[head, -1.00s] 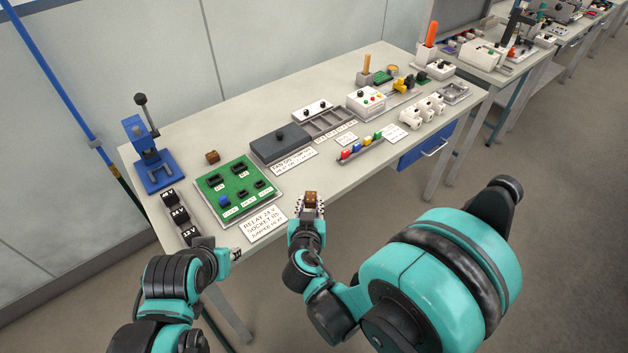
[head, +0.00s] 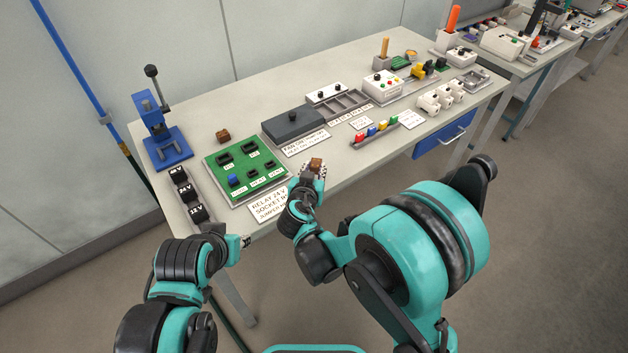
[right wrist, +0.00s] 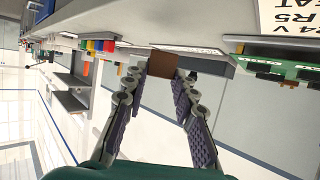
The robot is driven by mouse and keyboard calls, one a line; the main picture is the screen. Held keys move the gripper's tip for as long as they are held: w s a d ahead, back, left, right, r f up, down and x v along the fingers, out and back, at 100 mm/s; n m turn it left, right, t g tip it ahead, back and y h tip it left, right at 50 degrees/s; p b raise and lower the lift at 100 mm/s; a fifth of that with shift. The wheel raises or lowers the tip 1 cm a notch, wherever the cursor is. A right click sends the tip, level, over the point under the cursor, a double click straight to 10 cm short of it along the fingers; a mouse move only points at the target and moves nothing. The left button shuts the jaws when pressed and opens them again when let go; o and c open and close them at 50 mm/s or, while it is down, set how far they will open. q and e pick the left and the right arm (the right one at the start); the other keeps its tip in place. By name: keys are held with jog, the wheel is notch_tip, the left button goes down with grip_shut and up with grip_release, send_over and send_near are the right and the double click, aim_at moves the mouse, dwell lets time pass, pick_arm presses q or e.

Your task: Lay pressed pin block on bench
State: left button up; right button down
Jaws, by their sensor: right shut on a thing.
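A small brown block (head: 315,164), which I take to be the pin block, is held in my right gripper (head: 318,172) at the bench's front edge. The right wrist view also shows the block (right wrist: 163,65) between the tips of the two fingers; whether it touches the bench cannot be told. A second, similar brown block (head: 222,136) lies on the bench (head: 250,98) between the blue lever press (head: 163,135) and the green board (head: 240,172). My left gripper (head: 244,241) hangs in front of the bench's near left corner, too small to read.
A white relay label (head: 268,207) lies left of my right gripper. The dark grey lidded box (head: 293,126) and the row of coloured pieces (head: 378,130) are behind and to its right. Black voltage blocks (head: 188,193) line the left edge. The bench's back left is clear.

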notch_tip(320, 180, down, 4)
jog(key=shift+r+b, duration=0.1)
jog(key=shift+b, duration=0.9)
jog(key=c, duration=1.2)
grip_release()
jog(key=shift+r, duration=0.1)
